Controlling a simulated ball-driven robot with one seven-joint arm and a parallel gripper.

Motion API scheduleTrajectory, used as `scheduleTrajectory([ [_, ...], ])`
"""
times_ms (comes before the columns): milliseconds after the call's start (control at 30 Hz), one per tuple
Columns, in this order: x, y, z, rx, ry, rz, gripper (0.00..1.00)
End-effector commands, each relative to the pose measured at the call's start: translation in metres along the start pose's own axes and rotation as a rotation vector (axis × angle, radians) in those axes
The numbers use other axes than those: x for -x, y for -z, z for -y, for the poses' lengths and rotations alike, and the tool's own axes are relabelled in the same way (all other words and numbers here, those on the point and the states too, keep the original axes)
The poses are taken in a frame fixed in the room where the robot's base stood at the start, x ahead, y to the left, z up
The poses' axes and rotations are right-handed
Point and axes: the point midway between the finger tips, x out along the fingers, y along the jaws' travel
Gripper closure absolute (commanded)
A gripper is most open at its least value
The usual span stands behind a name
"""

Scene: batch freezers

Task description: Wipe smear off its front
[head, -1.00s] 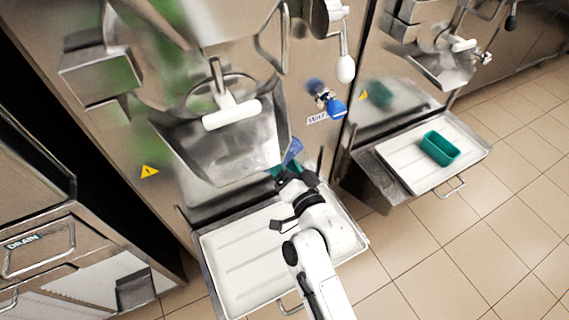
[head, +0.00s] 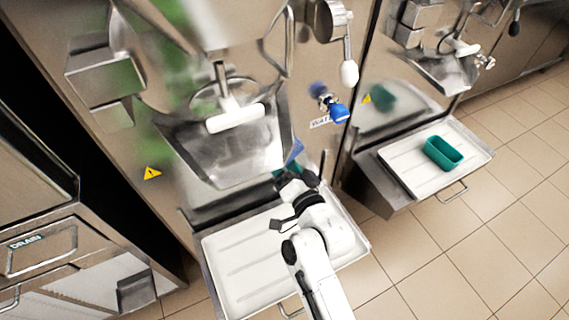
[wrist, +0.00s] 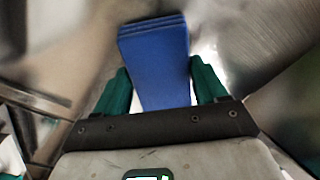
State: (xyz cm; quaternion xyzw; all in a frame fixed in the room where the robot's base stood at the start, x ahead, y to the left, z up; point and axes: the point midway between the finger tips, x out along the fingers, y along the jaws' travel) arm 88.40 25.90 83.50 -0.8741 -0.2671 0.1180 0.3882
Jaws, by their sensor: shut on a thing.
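My gripper (head: 285,170) is shut on a blue folded cloth (head: 295,150), low at the right side of the near batch freezer's steel front (head: 310,150). In the wrist view, the layered blue cloth (wrist: 155,60) stands up between the two teal fingers of my gripper (wrist: 160,88). The cloth is close to the steel, but I cannot tell whether it touches. Blurred green patches (head: 125,75) show on the upper left of the front; I cannot tell whether they are smear or reflection. No other clear smear shows.
The steel chute (head: 235,150) juts out left of the cloth. A blue-handled water tap (head: 338,112) is above right. A white tray (head: 235,275) lies beneath my arm. A teal tub (head: 443,153) sits on the right machine's tray (head: 400,172). Tiled floor lies clear at right.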

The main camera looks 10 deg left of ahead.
Motion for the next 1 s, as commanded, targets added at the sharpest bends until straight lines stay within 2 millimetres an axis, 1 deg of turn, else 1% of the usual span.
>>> scheduleTrajectory([
  [633,-0.011,0.000,0.000,0.000,0.000,0.001,0.53],
  [767,-0.011,0.002,-0.005,0.000,0.000,-0.002,0.53],
  [1000,-0.010,0.011,-0.015,0.001,0.000,-0.002,0.53],
])
